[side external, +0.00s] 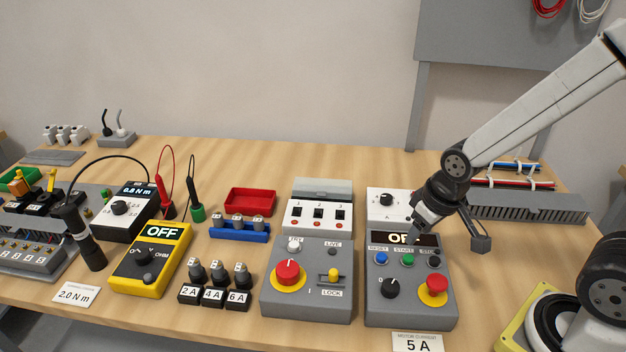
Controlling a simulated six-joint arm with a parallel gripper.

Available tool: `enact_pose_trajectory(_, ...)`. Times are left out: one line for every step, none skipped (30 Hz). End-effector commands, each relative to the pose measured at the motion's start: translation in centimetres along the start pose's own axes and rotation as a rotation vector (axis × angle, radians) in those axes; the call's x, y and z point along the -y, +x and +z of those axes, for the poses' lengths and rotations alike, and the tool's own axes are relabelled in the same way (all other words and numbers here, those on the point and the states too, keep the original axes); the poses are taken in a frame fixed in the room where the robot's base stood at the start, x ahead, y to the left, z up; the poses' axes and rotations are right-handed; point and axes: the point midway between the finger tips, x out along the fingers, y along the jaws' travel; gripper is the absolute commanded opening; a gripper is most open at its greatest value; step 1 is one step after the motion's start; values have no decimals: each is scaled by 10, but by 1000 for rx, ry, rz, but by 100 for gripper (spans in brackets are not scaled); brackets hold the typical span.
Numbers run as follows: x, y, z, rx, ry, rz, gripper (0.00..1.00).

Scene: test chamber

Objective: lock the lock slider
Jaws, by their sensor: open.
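The lock slider (334,275) is a small yellow knob in a short slot, above the LOCK label. My gripper (414,232) is open, above the display of the grey box to the right, well right of and apart from the slider. Its fingertips partly cover the display text, and the gap between them is hard to see.
The right grey box (376,312) has several buttons, a dial and a red button. Fuse blocks (213,297) and a yellow meter (147,277) stand left. A white switch panel (318,217) stands behind the slider's box.

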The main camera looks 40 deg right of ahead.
Motion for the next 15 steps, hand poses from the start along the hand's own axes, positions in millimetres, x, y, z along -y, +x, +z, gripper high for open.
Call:
enact_pose_trajectory(0,0,0,6,15,-2,35)
enact_pose_trajectory(-1,0,0,10,27,-3,26)
enact_pose_trajectory(-1,1,0,18,48,-6,13)
enact_pose_trajectory(-2,1,0,26,67,-8,4)
enact_pose_trajectory(-2,1,0,36,92,-12,0)
enact_pose_trajectory(-2,2,0,51,128,-17,0)
enact_pose_trajectory(-3,2,0,65,160,-21,0)
enact_pose_trajectory(-3,3,0,78,197,-26,0)
enact_pose_trajectory(-4,3,0,100,249,-35,0)
enact_pose_trajectory(-4,4,0,118,292,-41,0)
enact_pose_trajectory(-4,4,0,137,338,-49,0)
enact_pose_trajectory(-4,4,-1,165,404,-61,0)
enact_pose_trajectory(-4,5,-1,186,457,-70,0)
enact_pose_trajectory(-3,5,-2,209,510,-81,0)
enact_pose_trajectory(-2,5,-3,241,584,-96,0)
